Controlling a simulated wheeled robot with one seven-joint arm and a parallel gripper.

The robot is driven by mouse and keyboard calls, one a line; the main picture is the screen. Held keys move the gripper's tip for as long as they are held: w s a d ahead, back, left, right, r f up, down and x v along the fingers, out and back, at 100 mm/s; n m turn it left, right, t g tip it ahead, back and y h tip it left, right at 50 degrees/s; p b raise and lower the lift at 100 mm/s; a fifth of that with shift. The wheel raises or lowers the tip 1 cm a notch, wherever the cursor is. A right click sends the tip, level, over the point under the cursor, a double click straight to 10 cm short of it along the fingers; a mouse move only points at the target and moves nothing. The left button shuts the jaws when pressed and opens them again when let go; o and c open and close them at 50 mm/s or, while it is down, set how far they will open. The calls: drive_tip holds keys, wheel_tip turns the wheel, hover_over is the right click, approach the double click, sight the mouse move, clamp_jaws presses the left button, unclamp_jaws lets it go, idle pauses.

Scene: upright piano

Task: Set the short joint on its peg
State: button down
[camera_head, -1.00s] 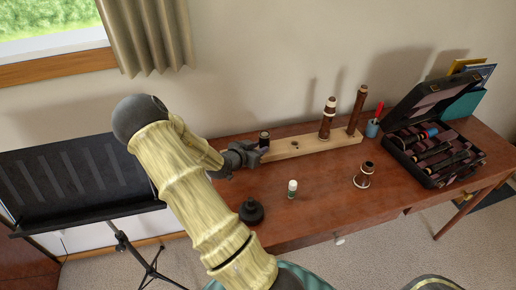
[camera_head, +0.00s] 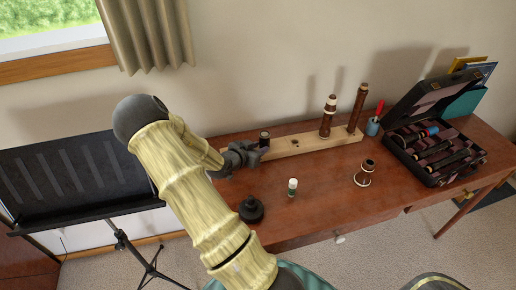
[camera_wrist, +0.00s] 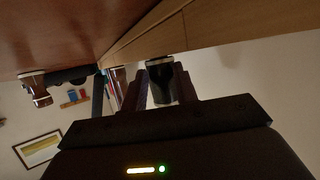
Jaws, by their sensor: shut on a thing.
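My gripper (camera_head: 261,151) is at the left end of the pale wooden peg stand (camera_head: 310,141), shut on a short dark joint (camera_head: 264,137) with a paler top rim. The joint is upright. In the wrist view, which is upside down, the dark joint (camera_wrist: 159,84) sits between my two fingers (camera_wrist: 160,88), close against the stand (camera_wrist: 165,35). I cannot tell whether its lower end is around a peg; the fingers hide it. Two taller brown joints stand on the stand's right half, one with pale rings (camera_head: 328,117) and one slimmer (camera_head: 358,108).
A small white-capped tube (camera_head: 292,187), a black bell-shaped piece (camera_head: 251,210) and a brown ringed piece (camera_head: 364,173) stand on the table (camera_head: 320,212) in front. An open instrument case (camera_head: 437,152) and a blue pen cup (camera_head: 373,127) are at right. A music stand (camera_head: 75,180) is at left.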

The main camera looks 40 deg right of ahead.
drive_tip(key=c, duration=1)
unclamp_jaws()
drive_tip(key=p+v, duration=0.2)
drive_tip(key=v, duration=1.5)
drive_tip(key=shift+a+r, duration=0.15)
drive_tip(key=shift+a, duration=0.05)
drive_tip(key=shift+w, duration=0.1)
